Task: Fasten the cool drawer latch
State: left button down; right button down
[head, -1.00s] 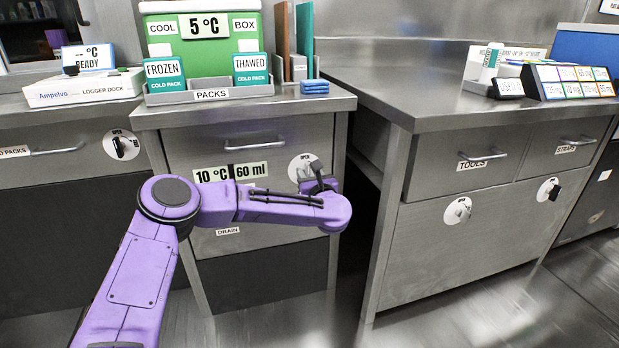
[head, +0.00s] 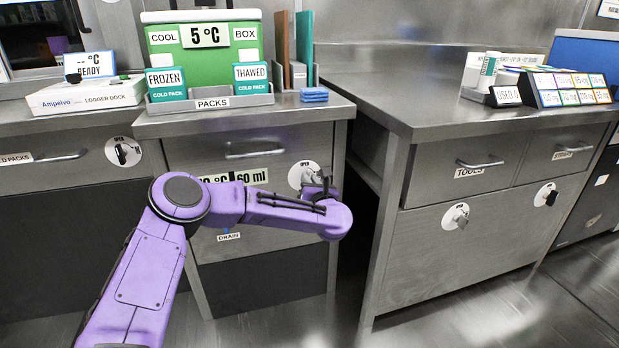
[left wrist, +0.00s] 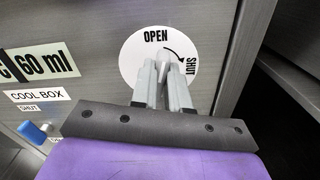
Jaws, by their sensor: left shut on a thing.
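The cool drawer latch is a knob on a white round plate (head: 297,171) at the right of the drawer front (head: 190,150), below the green cool box. In the left wrist view the plate (left wrist: 132,58) reads OPEN at the top and SHUT at the right, with a curved arrow from OPEN towards SHUT. My left gripper (left wrist: 164,70) is in front of the plate, its fingers closed together on the latch knob. The fingers hide most of the knob, so its exact angle is unclear. The drawer front looks flush with the cabinet. My right gripper is not in view.
The cool box (head: 205,55) stands on the counter above. A blue tap handle (left wrist: 32,131) sits low at the left in the wrist view. A dark gap separates this cabinet from the right-hand counter (head: 460,95), whose front has two other latches.

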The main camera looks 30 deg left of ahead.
pick_arm(q)
jog(key=shift+w+d+f+m+p, duration=0.15)
jog(key=shift+m+p, duration=1.35)
jog(key=shift+m, duration=1)
jog(key=shift+f+m+p, duration=0.15)
jog(key=shift+m+p, duration=1.35)
jog(key=shift+m, duration=1)
jog(key=shift+w+d+f+m+p, duration=0.15)
jog(key=shift+m+p, duration=1.35)
jog(key=shift+m, duration=1)
jog(key=shift+a, duration=0.1)
jog(key=c, duration=1.1)
grip_release()
jog(key=shift+s, duration=0.1)
